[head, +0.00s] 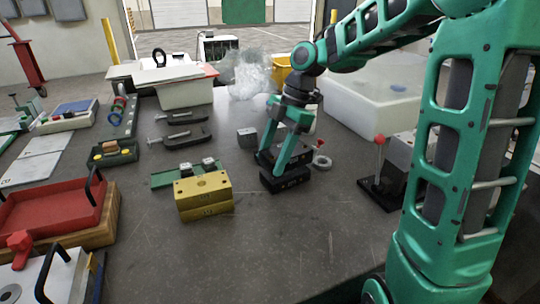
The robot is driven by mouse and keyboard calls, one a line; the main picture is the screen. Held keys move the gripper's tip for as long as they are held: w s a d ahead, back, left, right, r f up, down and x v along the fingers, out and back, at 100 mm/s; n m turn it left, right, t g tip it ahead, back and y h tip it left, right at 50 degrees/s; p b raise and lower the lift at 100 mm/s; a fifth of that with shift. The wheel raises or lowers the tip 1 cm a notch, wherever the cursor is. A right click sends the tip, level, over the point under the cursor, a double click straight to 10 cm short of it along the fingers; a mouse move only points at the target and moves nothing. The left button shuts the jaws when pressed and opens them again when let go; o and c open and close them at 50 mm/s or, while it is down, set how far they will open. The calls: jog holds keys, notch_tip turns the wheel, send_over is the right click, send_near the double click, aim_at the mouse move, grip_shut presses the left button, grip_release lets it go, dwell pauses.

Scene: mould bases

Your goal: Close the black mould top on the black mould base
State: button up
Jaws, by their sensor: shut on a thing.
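My gripper (283,158) points down near the middle of the table, its green fingers on either side of a dark block. It is shut on the black mould top (292,151), which is partly hidden by the fingers. The black mould base (287,180) is the black block just below it on the table. The top is over the base and looks roughly in line with it. I cannot tell whether the two touch or a thin gap is left.
A yellow mould (203,195) stands left of the black base, with a green rail (165,179) behind it. A small grey block (246,138) and a metal ring (322,162) are close by. A black stand with a red knob (379,139) is at right. The front table is clear.

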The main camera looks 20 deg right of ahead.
jog(key=shift+f, duration=0.85)
dwell(0.5)
jog(key=o, duration=1.9)
jog(key=shift+c, duration=0.2)
jog(key=v, duration=1)
jog(key=shift+w+d+r, duration=0.15)
jog(key=shift+r, duration=0.15)
jog(key=shift+s+d+f+m, duration=0.1)
jog(key=shift+s+m, duration=0.15)
jog(key=shift+m, duration=0.15)
jog(key=s+d+f+m+h, duration=0.1)
jog(key=s+d+f+m, duration=0.3)
jog(key=s+m, duration=0.4)
jog(key=s+d+f+m+h, duration=0.1)
jog(key=s+d+f+m, duration=0.2)
jog(key=s+m, duration=0.6)
jog(key=s+d+f+m+h, duration=0.2)
jog(key=s+d+f+m, duration=0.2)
jog(key=s+m, duration=0.4)
jog(key=shift+s+d+f, duration=0.15)
jog(key=shift+s+d, duration=0.25)
jog(key=shift+d, duration=0.05)
jog(key=shift+s+d+f, duration=0.2)
jog(key=shift+s+d, duration=0.2)
jog(key=shift+d, duration=0.05)
